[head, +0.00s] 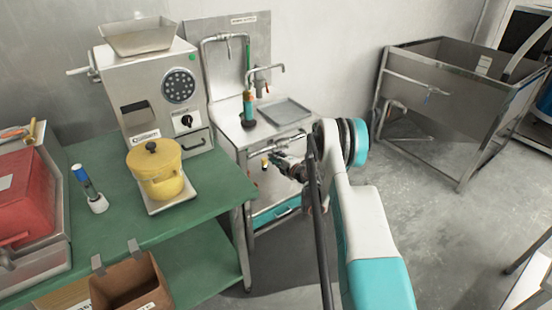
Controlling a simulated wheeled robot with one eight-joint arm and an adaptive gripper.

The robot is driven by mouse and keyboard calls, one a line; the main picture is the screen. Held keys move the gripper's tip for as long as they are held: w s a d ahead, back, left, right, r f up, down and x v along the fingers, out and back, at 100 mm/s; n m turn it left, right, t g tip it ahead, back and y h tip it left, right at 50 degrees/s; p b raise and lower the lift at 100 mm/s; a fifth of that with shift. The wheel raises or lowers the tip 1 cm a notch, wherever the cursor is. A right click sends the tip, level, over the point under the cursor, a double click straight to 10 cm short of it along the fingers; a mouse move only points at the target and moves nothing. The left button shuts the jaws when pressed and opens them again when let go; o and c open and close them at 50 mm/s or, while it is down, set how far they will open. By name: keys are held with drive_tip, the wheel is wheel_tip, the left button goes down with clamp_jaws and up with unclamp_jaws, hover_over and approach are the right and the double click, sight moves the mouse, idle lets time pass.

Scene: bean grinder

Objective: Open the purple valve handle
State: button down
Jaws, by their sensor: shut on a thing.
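My gripper (274,158) is at the front of the small metal sink stand (233,130), just below its top edge. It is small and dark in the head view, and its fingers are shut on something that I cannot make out. A small yellow part (264,162) shows right beside the fingertips. I cannot make out a purple valve handle; my gripper and arm hide part of the stand's front.
A green table (110,178) at the left bears a metal grinder (158,90) and a yellow pot (160,175). Taps and a green-and-orange bottle (248,106) stand on the sink stand. A large steel basin (430,120) stands at the right, with bare floor before it.

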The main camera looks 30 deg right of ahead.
drive_tip(key=shift+f, duration=0.1)
drive_tip(key=c, duration=1.9)
unclamp_jaws()
drive_tip(key=v, duration=0.7)
drive_tip(key=shift+s, duration=0.25)
